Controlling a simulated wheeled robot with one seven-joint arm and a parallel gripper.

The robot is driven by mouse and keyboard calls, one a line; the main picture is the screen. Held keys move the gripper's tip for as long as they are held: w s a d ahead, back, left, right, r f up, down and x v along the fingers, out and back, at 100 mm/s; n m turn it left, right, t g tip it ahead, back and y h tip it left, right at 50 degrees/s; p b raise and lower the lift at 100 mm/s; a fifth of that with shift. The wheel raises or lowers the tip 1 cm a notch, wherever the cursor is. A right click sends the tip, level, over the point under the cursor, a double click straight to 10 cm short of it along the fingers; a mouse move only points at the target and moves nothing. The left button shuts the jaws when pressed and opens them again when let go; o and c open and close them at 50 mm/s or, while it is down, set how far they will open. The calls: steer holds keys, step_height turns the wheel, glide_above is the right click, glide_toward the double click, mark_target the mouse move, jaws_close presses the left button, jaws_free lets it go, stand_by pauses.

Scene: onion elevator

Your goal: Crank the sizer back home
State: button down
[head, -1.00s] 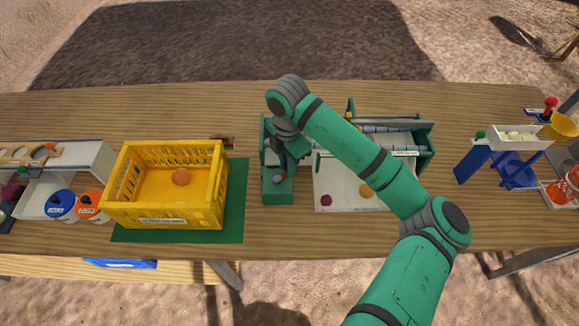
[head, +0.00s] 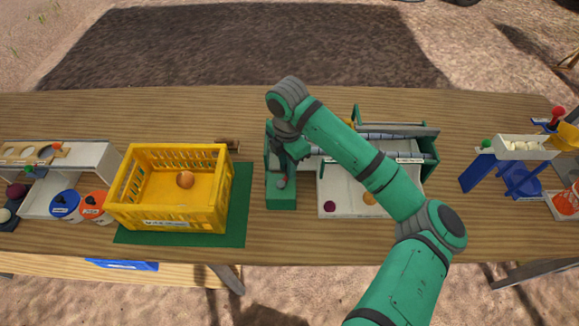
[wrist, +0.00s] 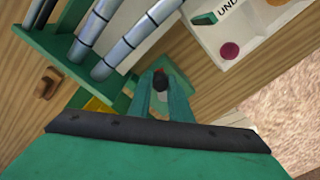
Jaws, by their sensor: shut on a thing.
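The sizer (head: 429,165) is a green frame with grey rollers, standing mid-table; its rollers also show at the upper left of the wrist view (wrist: 115,45). A green housing (head: 281,197) at its left end carries the crank, partly hidden by my gripper. My gripper (head: 286,170) points down over this housing. In the wrist view its two green fingers (wrist: 160,92) are shut on a small dark, reddish-topped crank knob (wrist: 160,81). The crank's exact angle cannot be told.
A yellow crate (head: 170,213) with one orange-brown onion stands left on a green mat. A white tray (head: 345,203) with a purple and an orange onion lies before the rollers. Lidded pots (head: 65,205) stand far left, a blue stand (head: 515,172) right.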

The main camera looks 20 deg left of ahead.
steer(key=shift+s+a, duration=0.1)
steer(key=shift+a, duration=0.65)
steer(key=shift+a+f, duration=0.1)
steer(key=shift+s+a, duration=0.15)
steer(key=shift+a, duration=0.4)
stand_by(0.4)
